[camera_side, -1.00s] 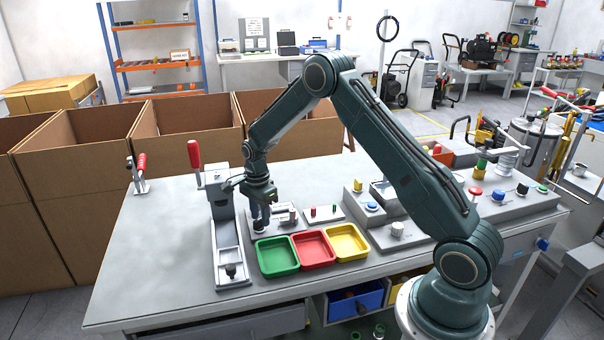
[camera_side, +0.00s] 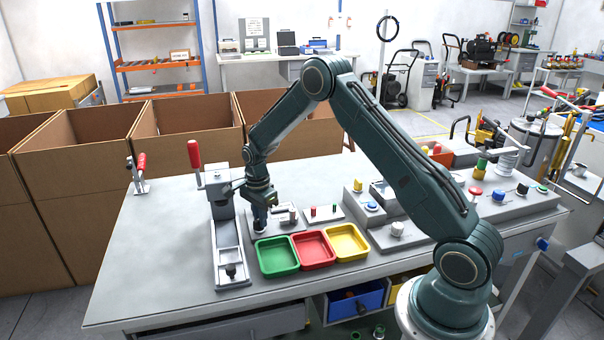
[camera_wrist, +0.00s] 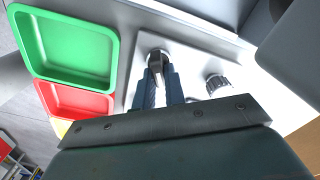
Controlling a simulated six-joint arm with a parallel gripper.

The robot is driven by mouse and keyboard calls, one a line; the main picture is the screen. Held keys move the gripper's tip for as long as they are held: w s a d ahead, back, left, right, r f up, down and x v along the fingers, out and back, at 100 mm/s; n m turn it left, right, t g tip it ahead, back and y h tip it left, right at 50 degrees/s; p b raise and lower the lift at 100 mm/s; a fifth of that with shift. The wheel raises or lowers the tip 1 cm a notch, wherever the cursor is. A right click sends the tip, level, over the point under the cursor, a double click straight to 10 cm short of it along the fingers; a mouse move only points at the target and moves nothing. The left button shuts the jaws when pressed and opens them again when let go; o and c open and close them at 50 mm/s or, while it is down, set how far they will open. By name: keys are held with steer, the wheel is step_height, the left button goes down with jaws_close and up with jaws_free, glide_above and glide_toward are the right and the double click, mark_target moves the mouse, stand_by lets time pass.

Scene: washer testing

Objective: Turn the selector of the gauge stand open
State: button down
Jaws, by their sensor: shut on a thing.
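The gauge stand (camera_side: 284,228) is a low light-grey plate on the bench, behind the green and red trays. Its selector (camera_wrist: 156,60) is a dark lever on a round metal base, seen in the wrist view at the top of the fingers. My gripper (camera_side: 260,229) points down over the left part of the stand. In the wrist view, my gripper's blue-grey fingers (camera_wrist: 160,78) are shut on the selector, one on each side. The fingers partly hide the lever, and its exact angle is hard to tell.
A knurled knob (camera_wrist: 217,85) stands on the same plate, close to the fingers. The green tray (camera_side: 258,262), red tray (camera_side: 331,261) and yellow tray (camera_side: 366,249) sit in front. A toggle-clamp press (camera_side: 217,190) stands close on the left.

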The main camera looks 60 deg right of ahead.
steer(key=shift+n, duration=0.3)
steer(key=n, duration=0.5)
steer(key=shift+w, duration=0.15)
steer(key=n, duration=0.6)
steer(key=shift+w+a, duration=0.15)
stand_by(0.3)
steer(key=c, duration=1.5)
jaws_free()
steer(key=shift+o, duration=0.2)
